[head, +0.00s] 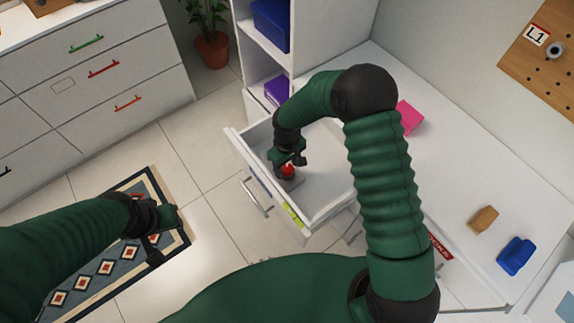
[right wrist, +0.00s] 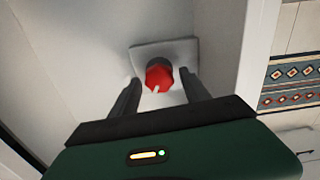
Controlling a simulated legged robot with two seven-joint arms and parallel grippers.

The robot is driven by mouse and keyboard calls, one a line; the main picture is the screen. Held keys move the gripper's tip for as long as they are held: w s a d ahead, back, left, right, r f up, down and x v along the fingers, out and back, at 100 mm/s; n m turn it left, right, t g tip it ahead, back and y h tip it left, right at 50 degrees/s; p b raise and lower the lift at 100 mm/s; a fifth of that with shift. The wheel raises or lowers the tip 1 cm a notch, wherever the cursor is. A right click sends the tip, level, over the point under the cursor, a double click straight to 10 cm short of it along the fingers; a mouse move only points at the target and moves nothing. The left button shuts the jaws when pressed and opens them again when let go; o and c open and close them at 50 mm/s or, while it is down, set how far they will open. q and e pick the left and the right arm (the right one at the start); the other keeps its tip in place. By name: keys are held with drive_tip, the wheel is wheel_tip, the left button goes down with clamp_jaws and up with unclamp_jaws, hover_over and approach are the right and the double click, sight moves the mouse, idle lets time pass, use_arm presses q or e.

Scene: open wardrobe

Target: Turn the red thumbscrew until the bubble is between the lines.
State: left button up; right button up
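The red thumbscrew (head: 288,170) stands on a small grey plate inside the open white drawer. In the right wrist view the thumbscrew (right wrist: 159,76) has a white mark on its side. My right gripper (head: 289,158) is over it in the drawer. In the right wrist view the open fingers (right wrist: 160,84) lie to either side of the thumbscrew with gaps, so they do not look closed on it. A yellow-green strip (head: 293,215), perhaps the level, lies along the drawer's front edge. I cannot make out bubble or lines. My left gripper (head: 165,233) looks open and empty above the rug.
The drawer (head: 318,205) has raised white walls around my right gripper. A white counter (head: 455,180) at right bears a pink block (head: 409,117), a tan block (head: 483,219) and a blue object (head: 516,256). A patterned rug (head: 110,265) lies on the tiled floor.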

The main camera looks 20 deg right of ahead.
clamp_jaws()
idle(0.3)
